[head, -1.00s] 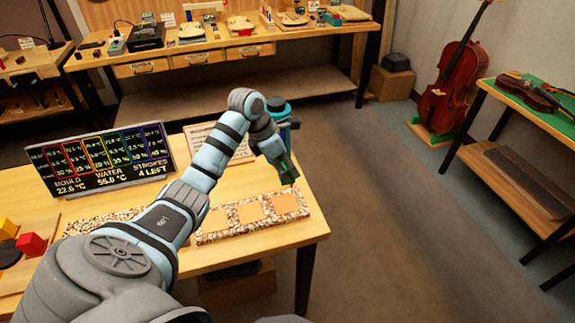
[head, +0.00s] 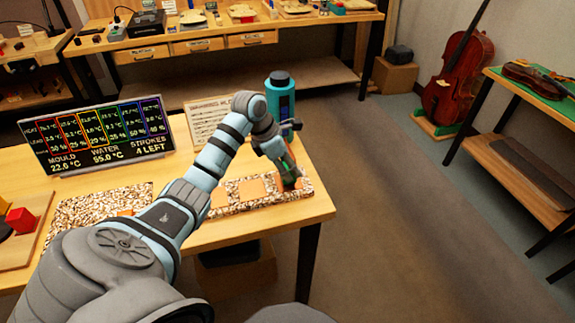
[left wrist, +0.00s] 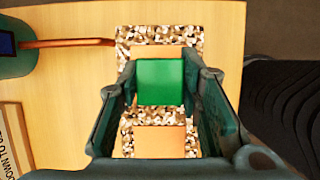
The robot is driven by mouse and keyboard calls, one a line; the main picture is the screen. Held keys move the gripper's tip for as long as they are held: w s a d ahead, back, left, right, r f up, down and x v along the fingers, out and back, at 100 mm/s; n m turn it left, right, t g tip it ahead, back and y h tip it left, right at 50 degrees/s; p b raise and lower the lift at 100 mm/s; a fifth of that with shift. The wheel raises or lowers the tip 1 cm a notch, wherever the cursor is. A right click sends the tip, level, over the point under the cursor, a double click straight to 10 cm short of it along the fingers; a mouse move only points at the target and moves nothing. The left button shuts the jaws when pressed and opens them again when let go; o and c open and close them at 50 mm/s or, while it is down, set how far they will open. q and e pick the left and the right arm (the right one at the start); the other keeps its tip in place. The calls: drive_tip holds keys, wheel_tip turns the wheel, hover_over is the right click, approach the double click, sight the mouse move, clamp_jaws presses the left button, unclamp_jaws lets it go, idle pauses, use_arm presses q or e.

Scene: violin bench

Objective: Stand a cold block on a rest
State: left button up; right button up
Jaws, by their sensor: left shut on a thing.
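My left gripper (head: 287,180) is shut on a green block (left wrist: 160,82), which sits between its two fingers in the left wrist view. In the head view the block is mostly hidden by the fingers. The gripper is over the right end of a speckled rest (head: 238,207) with orange square pads. In the left wrist view the rest (left wrist: 160,34) runs under the block, and one orange pad (left wrist: 160,142) shows bare below it. I cannot tell whether the block touches the rest. My right gripper is not in view.
A blue bottle-like vessel (head: 281,96) stands just behind the gripper. A display board (head: 97,137) and a printed card (head: 207,120) stand at the back. Another speckled strip (head: 95,207) and a red block (head: 20,219) lie to the left. The table's right edge is close.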

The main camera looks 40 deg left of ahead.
use_arm(q)
drive_tip(key=shift+f+b, duration=0.4)
drive_tip(key=shift+f, duration=0.1)
drive_tip(key=o, duration=1.2)
drive_tip(key=shift+w, duration=0.1)
drive_tip(key=shift+a+r, duration=0.15)
drive_tip(key=shift+r, duration=0.25)
drive_tip(key=v, duration=1.1)
drive_tip(key=shift+r, duration=0.1)
